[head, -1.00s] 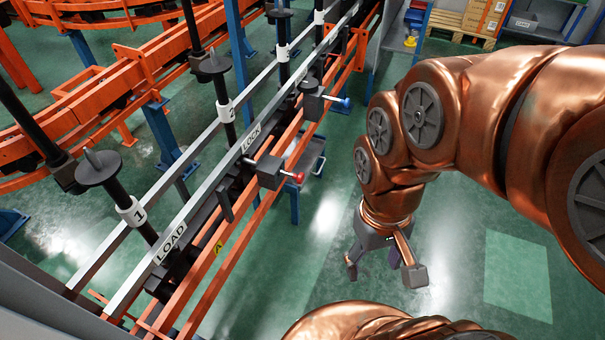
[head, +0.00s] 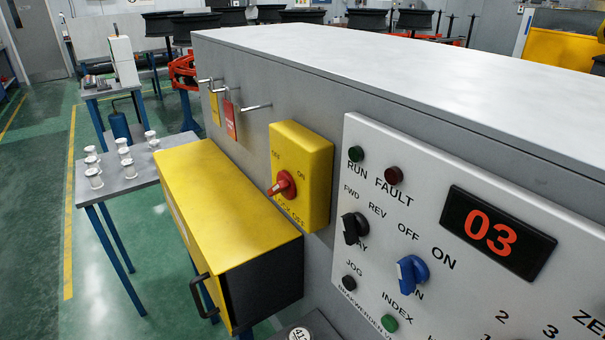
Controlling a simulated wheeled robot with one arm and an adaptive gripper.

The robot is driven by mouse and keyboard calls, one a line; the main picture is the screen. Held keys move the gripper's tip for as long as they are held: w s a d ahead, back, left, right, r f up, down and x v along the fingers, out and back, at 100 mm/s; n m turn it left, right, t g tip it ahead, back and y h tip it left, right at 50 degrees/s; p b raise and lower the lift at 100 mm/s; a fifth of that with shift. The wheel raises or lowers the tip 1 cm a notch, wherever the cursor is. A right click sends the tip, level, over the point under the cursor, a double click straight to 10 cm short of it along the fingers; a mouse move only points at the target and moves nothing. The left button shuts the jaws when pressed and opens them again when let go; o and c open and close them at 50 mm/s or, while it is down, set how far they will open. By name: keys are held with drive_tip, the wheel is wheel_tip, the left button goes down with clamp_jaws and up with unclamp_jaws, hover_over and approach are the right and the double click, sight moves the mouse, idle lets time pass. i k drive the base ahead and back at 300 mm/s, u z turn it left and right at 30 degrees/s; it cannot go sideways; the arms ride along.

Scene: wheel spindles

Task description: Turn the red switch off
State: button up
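The red switch (head: 284,184) is a rotary handle on a yellow box (head: 316,172) fixed to the side of a grey cabinet (head: 350,90). The box carries the words OFF at upper left, ON at right and LOCK OFF below. The red handle sticks out from the face with a pale end at its lower left. I cannot tell for sure which mark it points to. My gripper is not in this view.
A yellow cabinet (head: 215,205) with a black handle juts out below the switch. Tags hang on hooks to its left. A control panel (head: 420,180) with a blue knob (head: 411,272) and display 03 is at right. A table (head: 120,172) holds several white parts.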

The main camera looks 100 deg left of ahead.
sight(285, 185)
drive_tip(key=u, duration=4.2)
drive_tip(key=k, duration=0.35)
drive_tip(key=u, duration=1.2)
drive_tip(key=i, duration=0.5)
drive_tip(key=u, duration=0.05)
